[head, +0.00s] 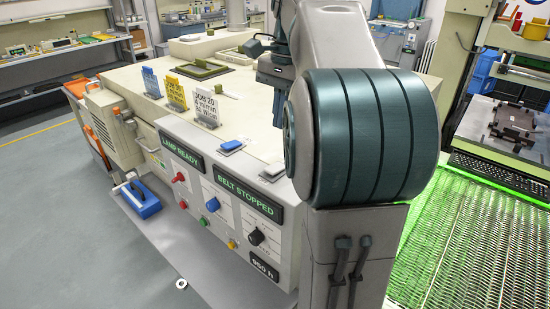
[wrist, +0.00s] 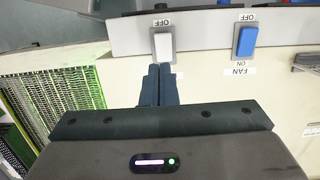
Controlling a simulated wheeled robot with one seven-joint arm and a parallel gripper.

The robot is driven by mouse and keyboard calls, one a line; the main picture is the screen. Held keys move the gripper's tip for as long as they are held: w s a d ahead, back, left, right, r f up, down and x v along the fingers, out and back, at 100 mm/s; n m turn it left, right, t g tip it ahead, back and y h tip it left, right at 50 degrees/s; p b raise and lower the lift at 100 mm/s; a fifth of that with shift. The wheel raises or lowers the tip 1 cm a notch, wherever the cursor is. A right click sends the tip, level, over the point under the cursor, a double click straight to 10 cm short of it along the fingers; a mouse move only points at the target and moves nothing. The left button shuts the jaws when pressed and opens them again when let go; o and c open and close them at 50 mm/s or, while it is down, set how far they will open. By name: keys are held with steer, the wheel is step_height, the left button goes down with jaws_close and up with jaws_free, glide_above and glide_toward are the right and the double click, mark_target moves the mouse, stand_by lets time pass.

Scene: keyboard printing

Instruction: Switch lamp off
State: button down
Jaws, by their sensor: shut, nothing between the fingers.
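A white rocker switch (wrist: 163,44) shows in the wrist view, with an OFF label (wrist: 162,22) above it. The label below it is mostly hidden by my fingers. My gripper (wrist: 158,70) is shut and empty, its tips just below the white switch's lower edge. I cannot tell whether they touch it. A white switch (head: 272,171) also shows in the head view on the machine's top, near the front edge. A sign on the machine's front reads LAMP READY (head: 181,155).
A blue switch (wrist: 245,39) marked FAN is right of the white one. The front panel has a BELT STOPPED sign (head: 248,197), a black knob (head: 256,236) and coloured controls. Upright cards (head: 206,108) stand on the machine top. A green-lit mesh belt (head: 470,245) is at the right.

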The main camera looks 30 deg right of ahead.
mark_target(274, 170)
steer(key=f, duration=0.3)
steer(key=a+f, duration=0.1)
steer(key=f, duration=0.5)
steer(key=shift+s+a+f, duration=0.3)
steer(key=shift+a+f+h+b, duration=0.2)
steer(key=shift+f+h+b, duration=0.1)
steer(key=shift+f+b, duration=0.3)
steer(key=shift+s+r, duration=0.15)
steer(key=shift+r, duration=0.2)
steer(key=shift+d+p, duration=0.15)
steer(key=shift+p, duration=0.2)
